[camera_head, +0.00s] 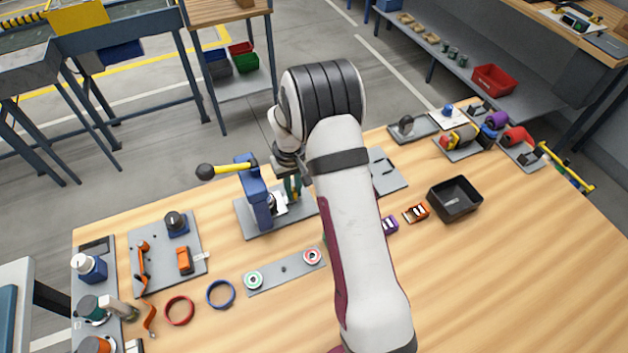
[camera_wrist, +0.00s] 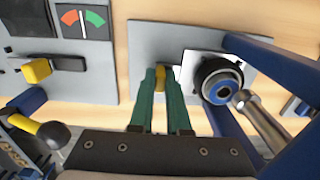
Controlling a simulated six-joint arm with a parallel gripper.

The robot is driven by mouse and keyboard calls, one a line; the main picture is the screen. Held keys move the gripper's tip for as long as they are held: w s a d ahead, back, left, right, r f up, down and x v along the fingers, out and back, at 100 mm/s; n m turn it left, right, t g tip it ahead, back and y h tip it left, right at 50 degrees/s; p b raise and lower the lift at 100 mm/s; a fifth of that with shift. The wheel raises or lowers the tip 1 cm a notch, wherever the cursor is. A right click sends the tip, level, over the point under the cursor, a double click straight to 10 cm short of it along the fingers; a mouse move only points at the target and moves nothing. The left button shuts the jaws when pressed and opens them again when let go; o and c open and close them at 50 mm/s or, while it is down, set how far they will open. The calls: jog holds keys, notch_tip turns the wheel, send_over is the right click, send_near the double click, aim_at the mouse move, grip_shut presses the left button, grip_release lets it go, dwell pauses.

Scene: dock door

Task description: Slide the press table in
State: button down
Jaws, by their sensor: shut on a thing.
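The blue press (camera_head: 258,200) stands on a grey base plate (camera_head: 246,222) on the wooden bench. Its yellow lever (camera_head: 232,168) sticks out to the left and ends in a black ball. The pale press table (camera_head: 279,205) shows low at the front of the press. In the wrist view the table (camera_wrist: 197,62) carries a dark round part with a blue centre (camera_wrist: 222,86), beside a steel rod (camera_wrist: 262,122). My gripper (camera_head: 292,188) is right of the press. Its green fingers (camera_wrist: 161,82) are shut on a small yellow handle (camera_wrist: 160,76) beside the table, partly hidden between them.
A grey panel with a red and green gauge (camera_wrist: 82,20) lies left in the wrist view. A black bin (camera_head: 455,198) stands to the right. A strip with two rings (camera_head: 284,268) and loose red (camera_head: 180,310) and blue rings (camera_head: 221,294) lie in front. The bench's right front is clear.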

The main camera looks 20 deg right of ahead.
aim_at(287, 200)
jog(key=shift+a, duration=1)
jog(key=c, duration=0.9)
grip_release()
notch_tip(287, 200, up, 16)
jog(key=shift+f, duration=0.1)
